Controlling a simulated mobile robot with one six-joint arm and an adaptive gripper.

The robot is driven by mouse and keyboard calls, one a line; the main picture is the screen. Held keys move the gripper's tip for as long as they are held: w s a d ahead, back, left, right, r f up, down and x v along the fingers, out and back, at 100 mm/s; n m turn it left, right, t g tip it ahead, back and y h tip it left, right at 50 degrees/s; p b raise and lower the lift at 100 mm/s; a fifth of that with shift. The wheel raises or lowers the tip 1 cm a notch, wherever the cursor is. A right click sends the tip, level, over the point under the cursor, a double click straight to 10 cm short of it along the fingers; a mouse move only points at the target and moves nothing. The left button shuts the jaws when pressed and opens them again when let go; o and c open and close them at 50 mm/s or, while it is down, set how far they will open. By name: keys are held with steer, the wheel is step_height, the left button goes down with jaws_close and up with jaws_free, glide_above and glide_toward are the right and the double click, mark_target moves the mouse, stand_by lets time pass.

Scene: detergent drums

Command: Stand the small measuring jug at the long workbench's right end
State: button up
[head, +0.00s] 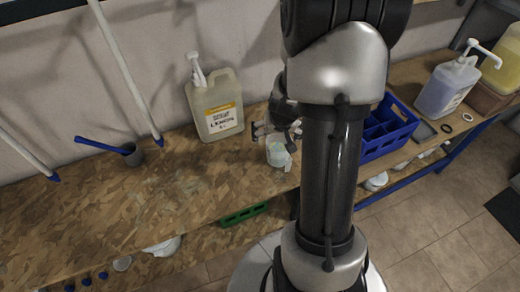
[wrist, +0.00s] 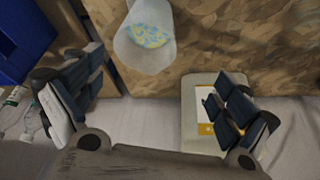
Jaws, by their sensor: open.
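The small measuring jug (head: 278,152) is a pale translucent vessel near the workbench's front edge, just left of my arm in the head view. In the wrist view the jug (wrist: 143,45) is at the top, with blue and yellow showing inside. My gripper (wrist: 157,100) is open, with its fingers spread wide and nothing between the pads. In the head view my gripper (head: 276,128) is beside the jug, partly hidden by my arm; contact cannot be told. The long workbench (head: 185,185) has a speckled wood-chip top, and its right end lies beyond my arm.
A lemon detergent drum with a pump (head: 216,108) stands behind and left of the jug. A blue divided crate (head: 382,132) is right of my arm. Farther right are a lilac pump bottle (head: 447,88), dark rings (head: 446,128) and a yellow container (head: 503,62).

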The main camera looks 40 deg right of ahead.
steer(key=s+a+r+n+t+y, duration=0.15)
steer(key=a+r+n, duration=0.25)
steer(key=a+r, duration=1.15)
steer(key=s+a+r+n, duration=0.1)
steer(key=s+a+r, duration=0.2)
steer(key=s+a, duration=0.2)
steer(key=s+a+r+n, duration=0.1)
steer(key=s+a+r, duration=0.2)
steer(key=s, duration=0.7)
steer(key=shift+s+a+r+n+g+y, duration=0.15)
steer(key=shift+a+r+n+g+y, duration=0.25)
steer(key=shift+a, duration=0.6)
steer(key=shift+f, duration=0.1)
steer(key=shift+f, duration=0.2)
